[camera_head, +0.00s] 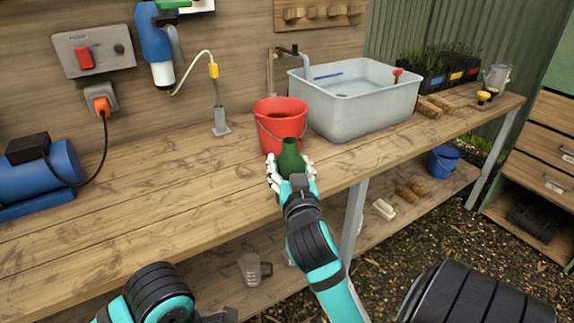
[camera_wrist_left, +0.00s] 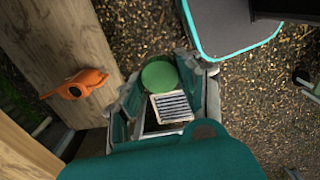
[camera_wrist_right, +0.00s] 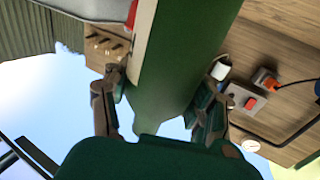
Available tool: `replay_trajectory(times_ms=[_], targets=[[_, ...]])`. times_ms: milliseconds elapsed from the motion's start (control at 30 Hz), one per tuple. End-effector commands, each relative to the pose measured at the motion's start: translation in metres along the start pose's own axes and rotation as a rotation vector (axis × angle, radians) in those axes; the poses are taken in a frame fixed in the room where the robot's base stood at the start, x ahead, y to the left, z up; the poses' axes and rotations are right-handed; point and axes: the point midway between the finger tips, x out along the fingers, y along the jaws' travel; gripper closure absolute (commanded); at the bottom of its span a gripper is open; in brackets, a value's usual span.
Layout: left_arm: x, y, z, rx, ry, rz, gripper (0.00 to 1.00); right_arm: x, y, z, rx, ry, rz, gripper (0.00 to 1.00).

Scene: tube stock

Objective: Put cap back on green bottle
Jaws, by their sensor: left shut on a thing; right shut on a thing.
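The green bottle (camera_head: 290,160) is upright at the front edge of the bench, in front of the red bucket. My right gripper (camera_head: 291,176) is shut around its body; the bottle's green side fills the middle of the right wrist view (camera_wrist_right: 185,60) between the fingers. The bottle's narrow neck points up and no separate cap shows on it. A round green cap (camera_wrist_left: 160,75) is between the fingers of my left gripper (camera_wrist_left: 163,90), which is shut on it. The left gripper's fingers are not clearly seen in the head view, where only the arm shows at the bottom left.
A red bucket (camera_head: 281,126) stands just behind the bottle, with a grey sink (camera_head: 345,115) to its right. The bench's front left is clear. A clear jug (camera_head: 254,270) is on the lower shelf. An orange tool (camera_wrist_left: 75,85) lies on wood near my left gripper.

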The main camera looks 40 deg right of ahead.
Motion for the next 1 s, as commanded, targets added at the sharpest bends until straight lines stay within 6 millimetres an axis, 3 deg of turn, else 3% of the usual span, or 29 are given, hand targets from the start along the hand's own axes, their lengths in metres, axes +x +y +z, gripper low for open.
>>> replay_trajectory(times_ms=[333, 467, 667, 1000], targets=[[-0.001, 0.001, -0.002, 0.007, 0.001, 0.000, 0.73, -0.001, -0.001, -0.001, 0.000, 0.002, -0.004, 1.00], [-0.009, 0.006, -0.019, 0.077, 0.005, -0.002, 0.73, -0.007, -0.011, 0.001, 0.000, -0.002, -0.042, 1.00], [-0.037, 0.021, -0.084, 0.365, 0.013, -0.010, 0.73, -0.037, -0.048, 0.010, 0.000, -0.008, -0.189, 1.00], [-0.108, 0.019, -0.205, 0.990, 0.006, -0.014, 0.73, -0.127, -0.111, 0.021, 0.001, -0.008, -0.478, 1.00]])
